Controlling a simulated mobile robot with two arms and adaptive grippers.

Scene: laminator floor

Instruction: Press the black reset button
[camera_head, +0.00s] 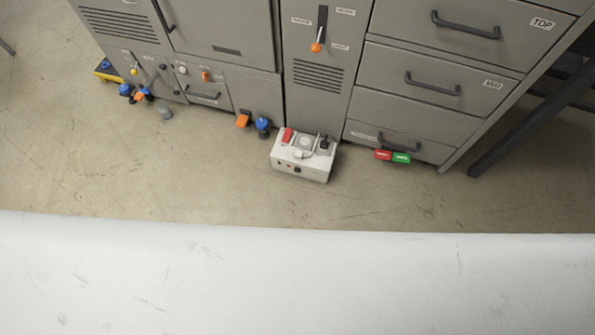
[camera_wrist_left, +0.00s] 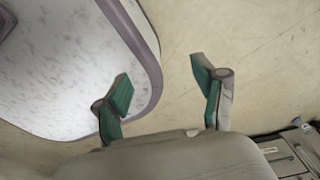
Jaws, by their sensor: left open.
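A small pale control box (camera_head: 285,154) sits on the floor against the grey cabinets in the head view. A red part, a round pale dial and a black part (camera_head: 324,144) show on its top. Small dark and red spots show on its front face. The lettering is too small to read, so I cannot tell which part is the black reset button. Neither gripper shows in the head view, and the box cannot be made out with certainty in the wrist view.
Grey cabinets line the back, with a drawer stack (camera_head: 425,84) on the right and an orange-tipped lever (camera_head: 316,46) in the middle. Floor before the box is clear.

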